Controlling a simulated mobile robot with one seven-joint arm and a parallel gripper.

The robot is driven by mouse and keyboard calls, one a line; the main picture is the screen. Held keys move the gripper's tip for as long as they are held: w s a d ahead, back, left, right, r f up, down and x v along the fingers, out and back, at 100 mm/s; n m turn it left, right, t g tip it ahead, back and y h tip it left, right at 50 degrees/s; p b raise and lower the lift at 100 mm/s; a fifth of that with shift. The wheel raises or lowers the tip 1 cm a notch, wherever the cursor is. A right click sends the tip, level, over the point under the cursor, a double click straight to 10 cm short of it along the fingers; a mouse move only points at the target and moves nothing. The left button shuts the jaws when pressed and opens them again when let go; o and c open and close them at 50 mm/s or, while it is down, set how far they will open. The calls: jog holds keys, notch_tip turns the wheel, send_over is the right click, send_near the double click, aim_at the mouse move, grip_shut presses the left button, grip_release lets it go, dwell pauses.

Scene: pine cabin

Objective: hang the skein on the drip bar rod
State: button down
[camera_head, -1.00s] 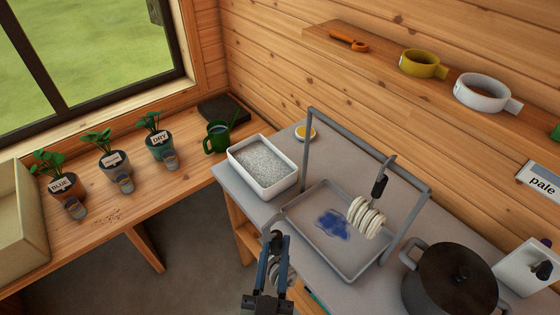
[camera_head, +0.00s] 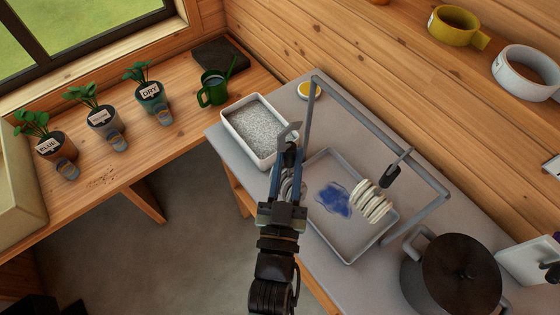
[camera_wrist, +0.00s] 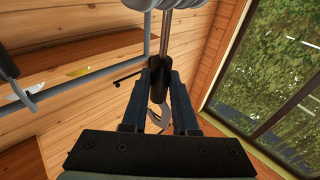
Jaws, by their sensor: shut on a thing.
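My gripper (camera_head: 289,152) is shut on the black grip of a hook (camera_wrist: 159,82). A grey skein (camera_head: 290,188) hangs from this hook, partly hidden behind my gripper. Its coils show at the top edge of the wrist view (camera_wrist: 182,4), and the pale open hook end (camera_wrist: 160,117) shows between the fingers. The drip bar rod (camera_head: 385,135) is a grey bar on two uprights above a tray. The held hook is near its left upright, apparently apart from the rod. A cream skein (camera_head: 372,202) hangs at the rod on another black-gripped hook.
The grey tray (camera_head: 345,252) with a blue puddle lies under the bar. A white bin of grey granules (camera_head: 238,147) is close to my gripper. A dark lidded pot (camera_head: 455,275) stands at right. Potted plants and a green watering can (camera_head: 213,88) are on the left bench.

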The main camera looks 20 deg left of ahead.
jog(key=w+d+f+p, duration=0.2)
jog(key=w+d, duration=0.5)
jog(key=w, duration=0.3)
jog(key=shift+w+d+p, duration=0.25)
jog(key=shift+d+p, duration=0.05)
dwell(0.7)
jog(key=c, duration=0.6)
grip_release()
jog(key=b+v, duration=0.2)
jog(key=v, duration=1.1)
jog(key=shift+b, duration=0.35)
